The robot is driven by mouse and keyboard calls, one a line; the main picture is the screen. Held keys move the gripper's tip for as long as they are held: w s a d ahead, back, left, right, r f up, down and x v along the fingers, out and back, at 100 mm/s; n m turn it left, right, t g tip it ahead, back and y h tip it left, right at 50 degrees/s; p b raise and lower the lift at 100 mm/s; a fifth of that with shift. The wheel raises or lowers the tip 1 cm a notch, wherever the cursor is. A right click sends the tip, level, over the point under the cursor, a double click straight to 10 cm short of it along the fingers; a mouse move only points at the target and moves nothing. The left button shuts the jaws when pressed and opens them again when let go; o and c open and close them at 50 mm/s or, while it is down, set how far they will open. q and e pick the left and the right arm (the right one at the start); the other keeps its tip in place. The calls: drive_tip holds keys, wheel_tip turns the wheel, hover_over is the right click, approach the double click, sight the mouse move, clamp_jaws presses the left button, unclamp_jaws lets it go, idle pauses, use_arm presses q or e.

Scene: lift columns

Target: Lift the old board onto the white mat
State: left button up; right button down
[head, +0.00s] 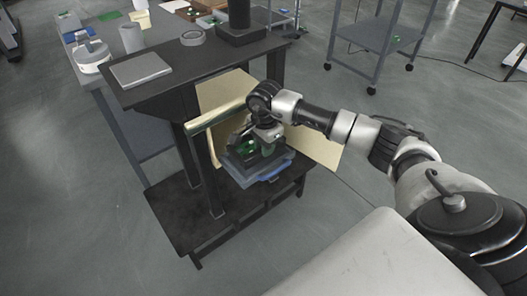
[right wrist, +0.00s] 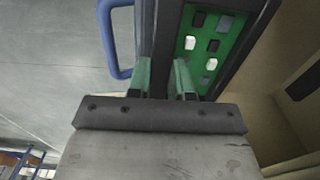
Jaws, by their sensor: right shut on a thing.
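In the right wrist view, a green board (right wrist: 210,45) with white and black parts sits inside a dark frame. In the head view, a small green patch (head: 248,143) shows in a dark and blue case (head: 262,172) at the front of the black stand. My right gripper (head: 268,150) reaches in from the right at this case. In the right wrist view its green-tipped fingers (right wrist: 165,80) are shut around the dark side wall (right wrist: 166,30) beside the board. I cannot clearly make out the white mat. My left gripper is not in view.
Cream panels (head: 310,150) flank the case on the black stand (head: 235,62). A grey flat box (head: 140,69), a tape roll (head: 193,38) and a black cylinder are on its top. A blue handle (right wrist: 108,40) shows beside the case. A grey cart (head: 378,45) stands behind at right.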

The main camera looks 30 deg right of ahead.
wheel_tip(320, 180, up, 7)
drive_tip(key=shift+f+p, duration=0.1)
drive_tip(key=shift+p, duration=0.3)
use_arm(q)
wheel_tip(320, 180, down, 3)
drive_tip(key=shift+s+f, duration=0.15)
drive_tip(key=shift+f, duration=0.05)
use_arm(e)
drive_tip(key=shift+r, duration=0.2)
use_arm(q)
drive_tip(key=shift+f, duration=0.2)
use_arm(e)
drive_tip(key=shift+r, duration=0.1)
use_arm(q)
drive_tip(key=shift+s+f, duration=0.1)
use_arm(e)
drive_tip(key=shift+r, duration=0.1)
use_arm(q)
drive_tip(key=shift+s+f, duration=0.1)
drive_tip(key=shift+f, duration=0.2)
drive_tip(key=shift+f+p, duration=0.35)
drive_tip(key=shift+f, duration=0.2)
use_arm(e)
drive_tip(key=shift+r, duration=0.25)
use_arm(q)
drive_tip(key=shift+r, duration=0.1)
use_arm(e)
drive_tip(key=shift+r, duration=0.2)
